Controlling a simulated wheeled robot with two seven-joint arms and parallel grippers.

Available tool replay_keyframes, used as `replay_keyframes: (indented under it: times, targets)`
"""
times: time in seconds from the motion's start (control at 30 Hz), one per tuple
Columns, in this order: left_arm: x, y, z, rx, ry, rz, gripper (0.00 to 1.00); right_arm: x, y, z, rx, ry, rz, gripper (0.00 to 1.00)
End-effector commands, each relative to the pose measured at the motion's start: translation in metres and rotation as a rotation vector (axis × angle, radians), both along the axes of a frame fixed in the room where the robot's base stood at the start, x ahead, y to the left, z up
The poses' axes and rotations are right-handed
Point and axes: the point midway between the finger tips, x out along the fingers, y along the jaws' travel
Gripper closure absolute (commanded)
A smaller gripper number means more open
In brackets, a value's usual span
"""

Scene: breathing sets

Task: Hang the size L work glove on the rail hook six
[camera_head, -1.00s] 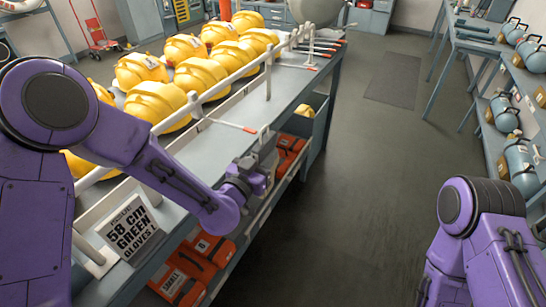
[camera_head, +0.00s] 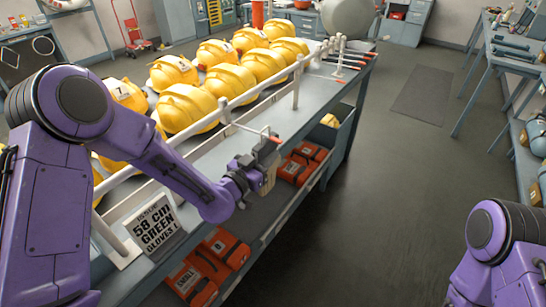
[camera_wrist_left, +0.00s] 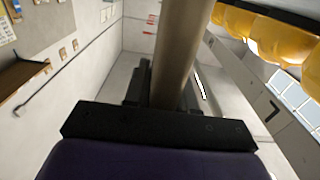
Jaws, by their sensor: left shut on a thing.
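My left gripper (camera_head: 268,153) is shut on a tan thing (camera_head: 268,180) at the front side of the bench. I cannot make out its shape or size mark, so I cannot confirm it is the size L work glove. In the left wrist view, the tan thing (camera_wrist_left: 182,45) runs upward from between the dark fingers. A white rail (camera_head: 225,104) runs along the bench. One red-tipped hook (camera_head: 262,132) is right by the gripper; more red-tipped hooks (camera_head: 345,57) are at the far end. The right gripper is out of view.
Yellow helmets (camera_head: 187,108) stand in rows behind the rail. A sign (camera_head: 157,230) reads "58 cm green gloves". Orange-red packs (camera_head: 208,262) lie on the lower shelf. The floor (camera_head: 380,190) to the right is clear, and another bench (camera_head: 500,55) stands beyond it.

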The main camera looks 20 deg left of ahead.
Motion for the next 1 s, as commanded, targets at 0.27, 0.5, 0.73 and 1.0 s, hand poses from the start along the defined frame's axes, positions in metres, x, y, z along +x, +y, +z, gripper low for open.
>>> replay_keyframes:
  times: [0.27,0.5,0.73,1.0]
  targets:
    - [0.006,0.018,-0.006,0.001,0.000,0.000,1.00,0.000,0.000,-0.003,0.000,0.000,0.000,0.51]
    - [0.009,0.025,-0.012,0.001,-0.001,0.000,1.00,0.000,0.000,-0.011,0.000,0.000,0.000,0.51]
    - [0.009,0.025,-0.011,0.001,0.000,0.000,1.00,0.000,0.000,-0.012,0.000,0.000,0.000,0.51]
    - [0.009,0.025,-0.012,0.001,0.000,0.000,1.00,0.000,0.000,-0.011,0.000,0.000,0.000,0.51]
